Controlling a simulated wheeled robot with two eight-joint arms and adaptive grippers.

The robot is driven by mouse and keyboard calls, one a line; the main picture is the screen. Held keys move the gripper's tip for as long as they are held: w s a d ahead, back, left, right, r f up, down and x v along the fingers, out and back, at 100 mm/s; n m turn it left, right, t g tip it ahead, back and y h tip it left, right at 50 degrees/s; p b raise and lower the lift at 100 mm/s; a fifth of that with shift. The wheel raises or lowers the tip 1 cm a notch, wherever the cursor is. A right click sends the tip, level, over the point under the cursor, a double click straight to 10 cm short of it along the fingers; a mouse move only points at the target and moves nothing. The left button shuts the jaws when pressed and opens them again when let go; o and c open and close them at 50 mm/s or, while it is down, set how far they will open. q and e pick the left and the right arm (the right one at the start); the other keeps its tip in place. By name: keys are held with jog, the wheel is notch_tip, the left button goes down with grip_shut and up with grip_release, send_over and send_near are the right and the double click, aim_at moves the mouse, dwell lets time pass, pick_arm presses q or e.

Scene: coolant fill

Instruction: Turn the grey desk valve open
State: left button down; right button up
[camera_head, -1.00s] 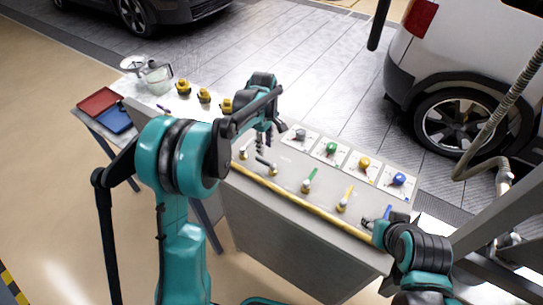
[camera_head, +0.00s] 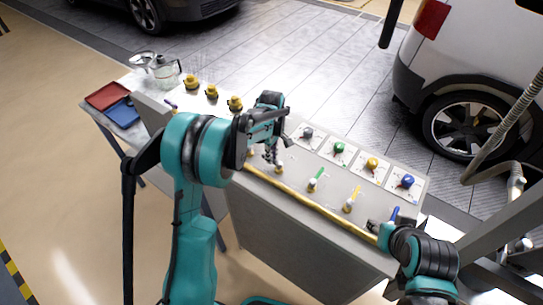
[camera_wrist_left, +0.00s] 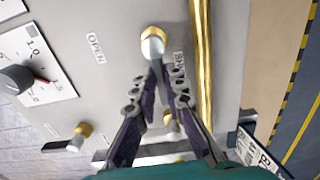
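The grey desk valve (camera_head: 279,169) stands on the desk top behind the yellow rail, mostly hidden by my left gripper in the head view. In the left wrist view its brass and pale grey body (camera_wrist_left: 153,42) is just beyond the fingertips, between an OPEN label (camera_wrist_left: 96,47) and another label on the right. My left gripper (camera_head: 271,154) is at the valve. Its fingertips (camera_wrist_left: 160,70) are drawn close together where the lever lies, seemingly on it; the lever is mostly hidden. My right gripper (camera_head: 374,227) is by the blue-levered valve (camera_head: 394,214); its fingers are unclear.
Green (camera_head: 316,180) and yellow (camera_head: 351,199) levered valves stand to the right along the yellow rail (camera_head: 310,204). Gauge plates with coloured knobs, such as the green knob (camera_head: 339,147), lie behind. Yellow caps (camera_head: 235,102) and a glass jug (camera_head: 166,74) are at the far left.

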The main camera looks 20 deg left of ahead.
dwell(0.4)
pick_arm(q)
jog(key=m, duration=0.3)
jog(key=w+m+b, duration=0.1)
jog(key=shift+w+d+m, duration=0.1)
jog(key=shift+d+m, duration=0.2)
jog(key=shift+d, duration=0.05)
jog(key=m, duration=0.3)
jog(key=d+m, duration=0.1)
jog(key=shift+w+d+m+b, duration=0.1)
jog(key=shift+w+m+b, duration=0.2)
jog(key=shift+w, duration=0.1)
jog(key=m, duration=0.2)
jog(key=d+m, duration=0.1)
jog(key=m, duration=0.1)
jog(key=shift+w+d+m, duration=0.15)
jog(key=shift+m, duration=0.15)
jog(key=shift+d+m+b, duration=0.2)
jog(key=shift+d+m, duration=0.1)
jog(key=shift+m, duration=0.75)
jog(key=shift+d+m+b, duration=0.15)
jog(key=shift+d+m, duration=0.15)
jog(key=shift+m, duration=0.75)
jog(key=c, duration=1.6)
grip_release()
notch_tip(320, 180, up, 12)
